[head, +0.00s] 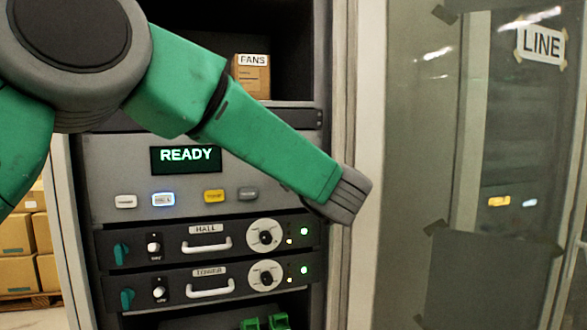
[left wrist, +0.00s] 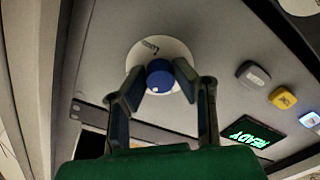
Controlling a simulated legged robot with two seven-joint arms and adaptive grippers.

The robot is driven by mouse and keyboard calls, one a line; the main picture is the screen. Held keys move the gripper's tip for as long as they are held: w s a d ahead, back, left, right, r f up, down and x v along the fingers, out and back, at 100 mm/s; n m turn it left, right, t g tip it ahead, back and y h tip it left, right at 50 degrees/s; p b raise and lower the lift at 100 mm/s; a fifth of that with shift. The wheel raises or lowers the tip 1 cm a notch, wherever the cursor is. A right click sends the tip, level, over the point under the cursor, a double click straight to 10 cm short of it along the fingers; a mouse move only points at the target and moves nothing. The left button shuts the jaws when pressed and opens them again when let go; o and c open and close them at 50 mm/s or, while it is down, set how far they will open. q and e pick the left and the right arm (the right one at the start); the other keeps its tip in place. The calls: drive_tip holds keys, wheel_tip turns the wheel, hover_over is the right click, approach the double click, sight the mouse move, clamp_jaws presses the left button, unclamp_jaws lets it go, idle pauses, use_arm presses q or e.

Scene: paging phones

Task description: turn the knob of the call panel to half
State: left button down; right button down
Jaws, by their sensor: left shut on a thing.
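The call panel (head: 110,160) is a grey face with a lit READY display (head: 186,158) in a rack. Its blue knob (left wrist: 160,72) sits on a round white dial (left wrist: 178,50) in the left wrist view. Small dark marks on the dial are too small to read. My left gripper (left wrist: 157,86) is shut on the knob, one finger at each side. In the head view my left arm crosses the panel and its grey end (head: 342,195) hides the knob and dial. My right gripper is not in view.
Several buttons (head: 213,196) line the panel, one lit blue-white. Below are HALL (head: 205,229) and TENDER-like (head: 210,271) units with handles and dials. A FANS box (head: 250,75) sits on the shelf above. A glass door with a LINE sign (head: 541,43) stands at right.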

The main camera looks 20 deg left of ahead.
use_arm(q)
drive_tip(key=shift+d+f+m, duration=0.1)
drive_tip(key=shift+f+m, duration=0.1)
drive_tip(key=shift+m, duration=1.2)
drive_tip(key=shift+f+m, duration=0.15)
drive_tip(key=shift+m, duration=1.25)
drive_tip(key=shift+d+f+m, duration=0.1)
drive_tip(key=shift+f+m, duration=0.1)
drive_tip(key=shift+m, duration=1.2)
drive_tip(key=c, duration=1.5)
unclamp_jaws()
drive_tip(key=shift+c, duration=0.2)
drive_tip(key=shift+o, duration=1.2)
drive_tip(key=shift+w+r, duration=0.15)
drive_tip(key=shift+r, duration=0.1)
